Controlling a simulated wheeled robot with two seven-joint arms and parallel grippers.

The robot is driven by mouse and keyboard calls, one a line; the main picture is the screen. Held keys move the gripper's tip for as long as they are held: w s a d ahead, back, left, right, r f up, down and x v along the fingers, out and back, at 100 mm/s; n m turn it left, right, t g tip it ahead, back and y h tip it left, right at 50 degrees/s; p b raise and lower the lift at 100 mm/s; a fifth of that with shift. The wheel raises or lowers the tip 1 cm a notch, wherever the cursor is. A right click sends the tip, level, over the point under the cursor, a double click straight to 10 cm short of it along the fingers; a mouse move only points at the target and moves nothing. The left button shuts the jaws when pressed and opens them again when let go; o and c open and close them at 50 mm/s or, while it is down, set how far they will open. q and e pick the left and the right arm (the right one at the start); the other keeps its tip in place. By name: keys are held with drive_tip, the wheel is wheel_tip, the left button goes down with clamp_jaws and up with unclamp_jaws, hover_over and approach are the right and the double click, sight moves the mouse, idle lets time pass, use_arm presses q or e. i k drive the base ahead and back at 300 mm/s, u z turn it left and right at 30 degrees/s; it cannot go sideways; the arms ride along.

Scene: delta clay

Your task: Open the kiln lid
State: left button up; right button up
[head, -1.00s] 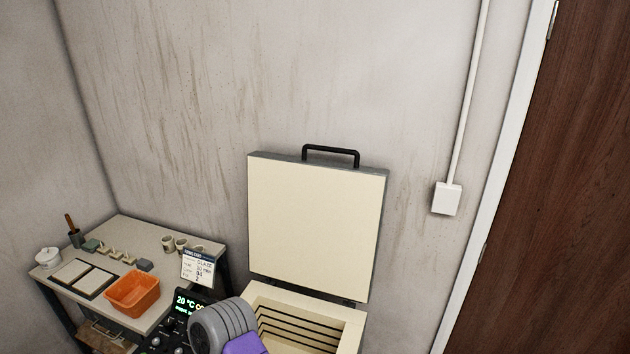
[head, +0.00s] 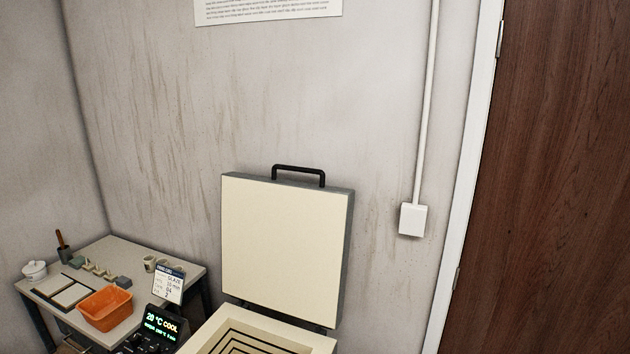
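The kiln lid (head: 284,247) stands upright at the back of the kiln, its cream inner face toward me. Its black handle (head: 298,175) is at the top edge. The kiln body (head: 311,342) shows below it at the bottom edge of the head view, and part of its chamber with dark grooves is visible from above. The lower part of the kiln is cut off by the frame. Neither of my grippers is in view.
A control panel (head: 160,326) reading 20 °C COOL and a card (head: 168,284) are left of the kiln. A table (head: 180,272) with an orange basin (head: 104,308) stands further left. A wall box (head: 413,219) and brown door (head: 560,180) are at right.

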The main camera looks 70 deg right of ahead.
sight(285, 243)
drive_tip(key=k, duration=0.45)
drive_tip(key=z, duration=0.75)
